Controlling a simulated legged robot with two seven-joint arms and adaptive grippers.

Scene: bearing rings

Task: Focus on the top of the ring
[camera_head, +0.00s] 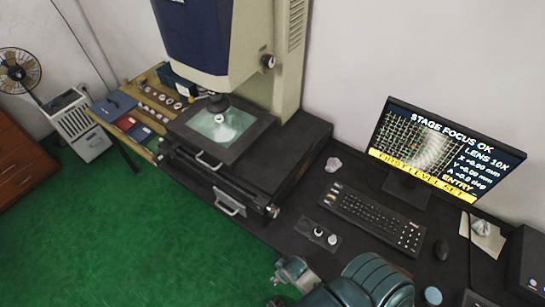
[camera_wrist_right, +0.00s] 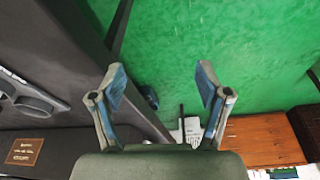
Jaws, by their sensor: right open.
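A small pale ring (camera_head: 220,118) seems to lie on the glass under the lens, too small to make out well. The monitor (camera_head: 440,150) reads "STAGE FOCUS OK", "LENS 10X" and X and Y of 0.00 mm. My right gripper (camera_head: 290,272) is low at the table's front edge, away from the microscope. In the wrist view its fingers (camera_wrist_right: 160,85) are apart and empty.
A keyboard (camera_head: 370,217), a mouse (camera_head: 441,249) and a small control pad with two knobs (camera_head: 320,235) lie on the black table. A side bench (camera_head: 150,105) holds several small rings and coloured folders. The green floor in front is clear.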

